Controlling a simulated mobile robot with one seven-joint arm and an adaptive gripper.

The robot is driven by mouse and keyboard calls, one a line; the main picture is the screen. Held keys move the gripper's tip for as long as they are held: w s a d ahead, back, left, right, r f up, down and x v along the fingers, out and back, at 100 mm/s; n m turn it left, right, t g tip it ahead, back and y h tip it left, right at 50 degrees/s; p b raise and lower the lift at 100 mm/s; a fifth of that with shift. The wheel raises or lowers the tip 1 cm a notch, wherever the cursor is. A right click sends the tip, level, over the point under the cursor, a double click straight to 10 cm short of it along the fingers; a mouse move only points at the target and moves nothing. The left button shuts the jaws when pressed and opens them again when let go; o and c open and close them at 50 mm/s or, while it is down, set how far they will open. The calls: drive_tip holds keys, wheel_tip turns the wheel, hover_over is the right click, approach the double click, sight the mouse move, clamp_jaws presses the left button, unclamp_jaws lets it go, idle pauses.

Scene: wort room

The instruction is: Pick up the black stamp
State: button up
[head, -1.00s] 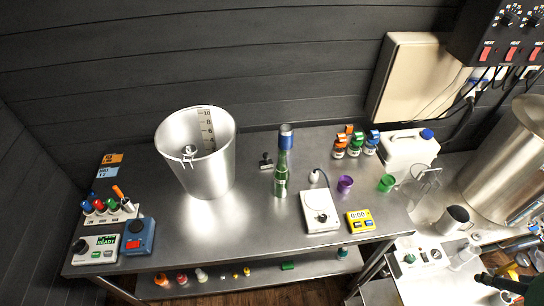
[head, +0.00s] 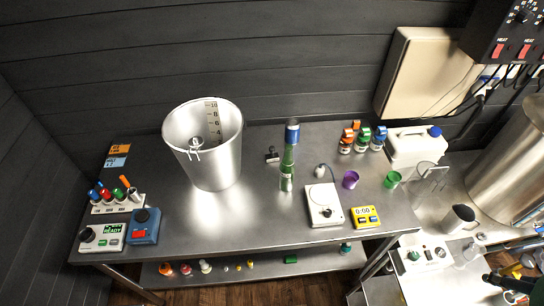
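The black stamp (head: 272,155) is a small dark piece standing on the steel table (head: 250,215), towards its back edge. It is between the large metal bucket (head: 205,150) on its left and the green bottle (head: 288,160) with a blue cap on its right. It is small in the head view, so its fine shape is hard to make out. Nothing covers it from this side.
Right of the bottle are a white device (head: 324,205), a yellow timer (head: 365,217), a purple cup (head: 350,180) and a green cup (head: 392,180). Small capped jars (head: 362,140) stand behind. The table front between bucket and white device is clear.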

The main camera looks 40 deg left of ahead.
drive_tip(key=w+a+r+n+g+y, duration=0.1)
drive_tip(key=w+a+r+n, duration=0.2)
drive_tip(key=w+a, duration=1.05)
drive_tip(key=w+a+f+n+p, duration=0.1)
drive_tip(key=w+a+f, duration=0.1)
drive_tip(key=w+a, duration=0.5)
drive_tip(key=w+a+f+n, duration=0.15)
drive_tip(key=w+a, duration=0.25)
drive_tip(key=a, duration=0.5)
drive_tip(key=n+g+y+p, duration=0.1)
drive_tip(key=n+g, duration=0.1)
drive_tip(key=n, duration=0.2)
hover_over(272, 148)
drive_tip(key=s+d, duration=0.3)
wheel_tip(272, 148, down, 22)
drive_tip(key=shift+w+a+f+m, duration=0.15)
drive_tip(key=shift+a+f+m, duration=0.05)
drive_tip(key=shift+m, duration=0.05)
drive_tip(key=shift+x, duration=4.25)
drive_tip(key=shift+a+f, duration=0.1)
drive_tip(key=shift+f, duration=0.05)
